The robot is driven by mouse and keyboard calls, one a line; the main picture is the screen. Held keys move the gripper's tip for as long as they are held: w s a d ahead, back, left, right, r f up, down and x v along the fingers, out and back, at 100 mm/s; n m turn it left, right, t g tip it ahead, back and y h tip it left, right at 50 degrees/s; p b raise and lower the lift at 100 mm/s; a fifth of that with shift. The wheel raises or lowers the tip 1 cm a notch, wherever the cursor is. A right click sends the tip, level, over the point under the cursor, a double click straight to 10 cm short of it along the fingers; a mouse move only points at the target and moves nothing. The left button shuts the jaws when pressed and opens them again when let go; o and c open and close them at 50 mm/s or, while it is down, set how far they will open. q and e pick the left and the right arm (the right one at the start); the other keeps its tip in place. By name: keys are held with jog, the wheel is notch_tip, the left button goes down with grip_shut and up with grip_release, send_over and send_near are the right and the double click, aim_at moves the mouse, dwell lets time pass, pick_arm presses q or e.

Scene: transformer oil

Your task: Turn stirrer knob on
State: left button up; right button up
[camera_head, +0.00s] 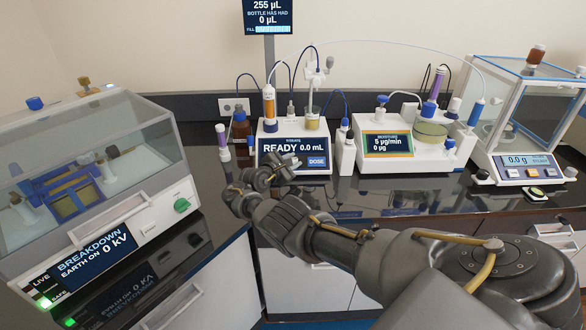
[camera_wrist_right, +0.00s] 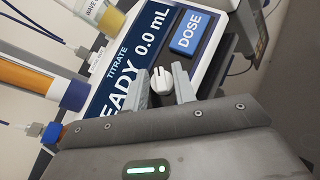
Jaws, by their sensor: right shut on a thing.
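The stirrer knob (camera_wrist_right: 161,82) is a small white knob with a dark slot or mark at its top, on the front of the titrator below the READY 0.0 mL screen. My right gripper (camera_wrist_right: 163,76) is shut on it, one finger on each side. In the head view my right gripper (camera_head: 271,172) reaches the lower front of the white titrator (camera_head: 262,142), and the knob is hard to make out there. The titrator's blue DOSE button (camera_wrist_right: 187,33) is close by the knob. My left gripper is not in view.
The breakdown tester (camera_head: 155,205) with its clear cover stands at the left. The moisture unit (camera_head: 430,155) and balance (camera_head: 525,165) stand right of the titrator. An amber bottle (camera_head: 240,130) stands just left of it. Bare dark counter (camera_head: 400,198) lies in front.

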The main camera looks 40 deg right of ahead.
jog(key=shift+m+g+b, duration=0.5)
jog(key=shift+m+b, duration=0.05)
jog(key=shift+m, duration=0.05)
jog(key=o, duration=1)
jog(key=shift+d, duration=0.1)
jog(key=shift+c, duration=0.2)
jog(key=p+v, duration=0.5)
jog(key=v, duration=0.5)
jog(key=shift+a+p, duration=0.4)
jog(key=shift+s+r, duration=0.15)
